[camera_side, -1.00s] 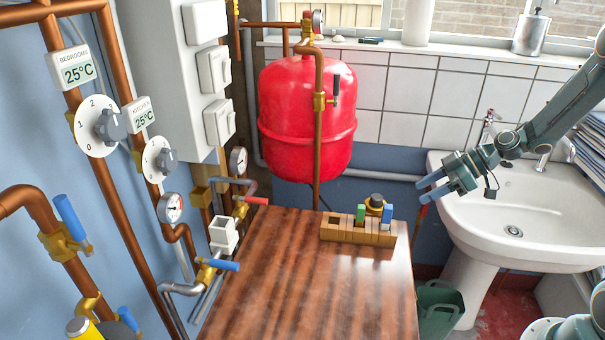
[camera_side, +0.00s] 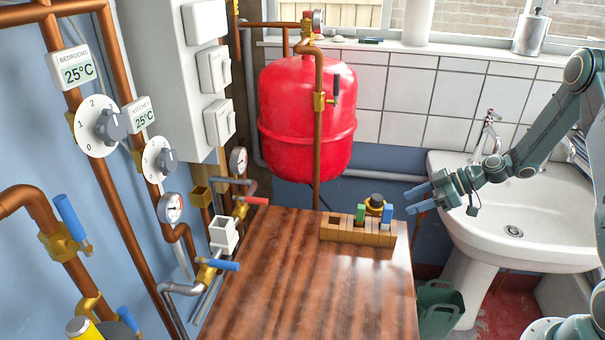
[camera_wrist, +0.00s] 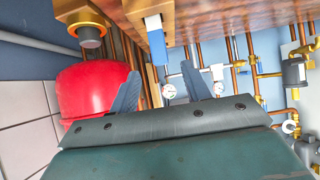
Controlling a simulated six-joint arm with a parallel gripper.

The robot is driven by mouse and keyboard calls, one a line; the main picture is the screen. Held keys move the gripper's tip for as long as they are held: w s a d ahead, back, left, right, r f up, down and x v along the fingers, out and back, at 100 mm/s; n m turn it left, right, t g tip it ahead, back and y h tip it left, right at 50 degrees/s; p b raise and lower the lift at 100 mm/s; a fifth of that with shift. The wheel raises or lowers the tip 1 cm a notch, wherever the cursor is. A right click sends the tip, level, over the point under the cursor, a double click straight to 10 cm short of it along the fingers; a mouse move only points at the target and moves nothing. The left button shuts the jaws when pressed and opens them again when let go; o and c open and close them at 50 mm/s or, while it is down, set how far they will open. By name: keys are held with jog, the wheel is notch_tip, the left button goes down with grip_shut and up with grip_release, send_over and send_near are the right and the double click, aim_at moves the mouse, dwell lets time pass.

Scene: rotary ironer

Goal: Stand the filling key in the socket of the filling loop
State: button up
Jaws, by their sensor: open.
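A wooden rack (camera_side: 340,236) stands near the back right corner of the brown table. A green upright piece (camera_side: 360,213) and a blue upright piece (camera_side: 386,216) stand in it; I cannot tell which is the filling key. The blue piece also shows in the wrist view (camera_wrist: 156,42), just beyond the gap between my fingers. My gripper (camera_side: 414,199) is open and empty, to the right of the rack, with its fingers pointing left. In the wrist view my gripper (camera_wrist: 160,88) shows both fingers apart. A white open-topped box (camera_side: 223,234), probably the filling loop socket, sits on the pipework left of the table.
A red tank (camera_side: 306,118) is at the back, and a white sink (camera_side: 520,225) at the right. The table top (camera_side: 310,285) is clear in front of the rack. Valve levers and gauges line the left.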

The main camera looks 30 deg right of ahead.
aim_at(386, 222)
jog(key=shift+x, duration=2.25)
jog(key=shift+x, duration=2.6)
jog(key=shift+c, duration=0.5)
grip_shut()
